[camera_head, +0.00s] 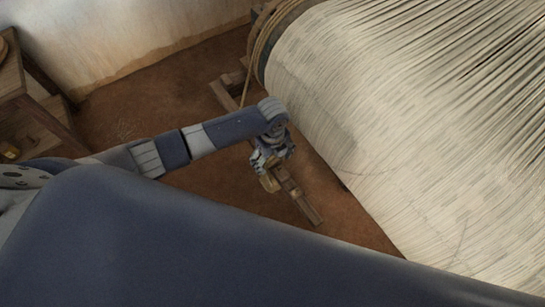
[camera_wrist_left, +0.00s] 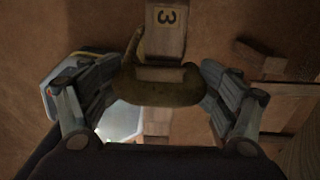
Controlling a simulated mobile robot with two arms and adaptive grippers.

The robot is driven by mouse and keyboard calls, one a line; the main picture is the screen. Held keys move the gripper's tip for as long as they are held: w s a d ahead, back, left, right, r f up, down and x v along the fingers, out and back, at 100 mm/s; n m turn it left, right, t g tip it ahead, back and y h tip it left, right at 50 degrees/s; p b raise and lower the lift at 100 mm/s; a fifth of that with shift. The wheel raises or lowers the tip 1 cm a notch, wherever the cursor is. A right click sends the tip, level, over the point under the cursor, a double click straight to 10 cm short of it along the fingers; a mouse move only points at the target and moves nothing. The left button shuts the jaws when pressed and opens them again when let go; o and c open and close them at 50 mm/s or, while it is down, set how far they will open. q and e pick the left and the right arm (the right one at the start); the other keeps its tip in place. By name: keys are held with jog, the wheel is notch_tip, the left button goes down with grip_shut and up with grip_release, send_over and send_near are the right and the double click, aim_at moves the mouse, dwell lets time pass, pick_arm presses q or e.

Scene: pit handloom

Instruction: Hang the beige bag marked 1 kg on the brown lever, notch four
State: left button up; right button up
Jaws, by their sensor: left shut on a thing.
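The brown lever (camera_head: 303,204) runs diagonally over the earth floor beside the loom. In the left wrist view the lever (camera_wrist_left: 166,45) passes between my fingers, with a tag marked 3 (camera_wrist_left: 166,17) at the top. My left gripper (camera_head: 270,166) is over the lever in the head view. In the left wrist view my left gripper (camera_wrist_left: 160,88) is shut on an olive-beige thing (camera_wrist_left: 160,90) with a curved upper end, apparently the bag. It overlaps the lever; I cannot tell whether it touches it. Its 1 kg mark and notch four are not readable. My right gripper is not in view.
The large roll of pale warp threads (camera_head: 400,130) fills the right, close to my left gripper. A rope (camera_head: 262,40) winds around its end. A wooden stand (camera_head: 30,100) is at the far left. Bare floor (camera_head: 150,100) lies between the stand and the lever.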

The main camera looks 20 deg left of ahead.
pick_arm(q)
jog(key=o, duration=2)
jog(key=shift+o, duration=0.7)
jog(key=shift+s+f, duration=0.1)
jog(key=shift+w+r, duration=0.2)
jog(key=shift+r, duration=4)
